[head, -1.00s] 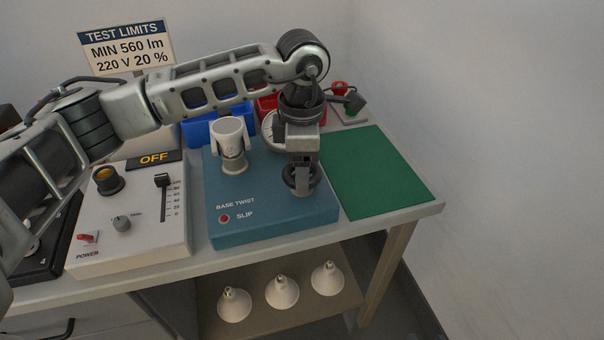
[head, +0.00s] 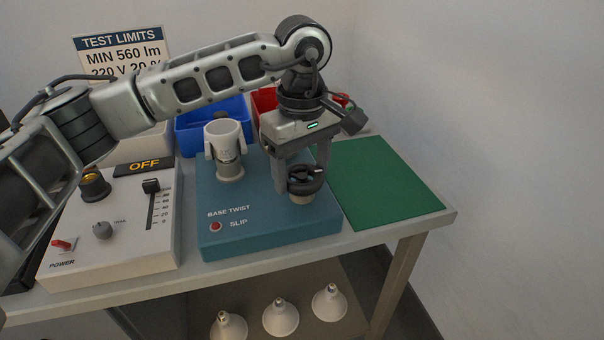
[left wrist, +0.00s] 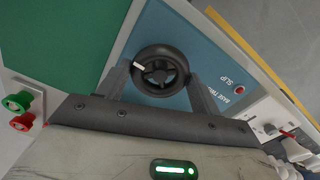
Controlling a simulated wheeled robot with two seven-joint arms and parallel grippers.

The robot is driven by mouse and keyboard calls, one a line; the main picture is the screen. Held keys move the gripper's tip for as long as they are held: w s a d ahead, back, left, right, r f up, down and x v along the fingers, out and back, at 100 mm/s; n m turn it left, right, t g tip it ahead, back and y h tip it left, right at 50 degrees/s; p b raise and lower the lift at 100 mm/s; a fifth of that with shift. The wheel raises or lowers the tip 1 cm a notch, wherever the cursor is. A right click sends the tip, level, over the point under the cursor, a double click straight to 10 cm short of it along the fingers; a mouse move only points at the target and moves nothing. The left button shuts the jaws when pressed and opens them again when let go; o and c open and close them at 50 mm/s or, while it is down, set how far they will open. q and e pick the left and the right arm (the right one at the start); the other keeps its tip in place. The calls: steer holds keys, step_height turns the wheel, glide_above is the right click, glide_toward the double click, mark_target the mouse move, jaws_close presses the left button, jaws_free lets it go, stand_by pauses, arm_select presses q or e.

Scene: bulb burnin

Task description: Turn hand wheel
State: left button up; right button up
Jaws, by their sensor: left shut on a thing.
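The black hand wheel (head: 307,187) stands on a pale hub at the right front of the teal BASE TWIST box (head: 270,240). My left gripper (head: 303,178) points down over it, with one finger on each side of the rim, and is shut on the wheel. In the left wrist view the wheel (left wrist: 160,50) shows its spokes and a white mark on the rim, between the two fingers. A white cup-shaped holder (head: 224,135) with side clamps stands upright on the box, left of the wheel. My right gripper is not in view.
A green mat (head: 385,185) lies clear to the right. A white power box (head: 115,235) with a slider and knob stands left, beside an OFF display (head: 145,166). Blue (head: 195,135) and red bins are behind. Several white bulbs (head: 281,318) rest on the shelf below.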

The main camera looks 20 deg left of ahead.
arm_select(q)
steer(key=shift+m+b, duration=0.3)
steer(key=shift+m, duration=0.6)
steer(key=m, duration=0.2)
steer(key=shift+m+b, duration=0.4)
steer(key=m, duration=0.2)
steer(key=shift+r+m+b, duration=0.1)
steer(key=shift+m+b, duration=0.2)
steer(key=shift+m, duration=0.1)
steer(key=m, duration=0.2)
steer(key=shift+m, duration=0.3)
steer(key=m, duration=0.2)
steer(key=shift+m+b, duration=0.35)
steer(key=shift+m, duration=0.05)
steer(key=m, duration=0.4)
steer(key=shift+m, duration=1.2)
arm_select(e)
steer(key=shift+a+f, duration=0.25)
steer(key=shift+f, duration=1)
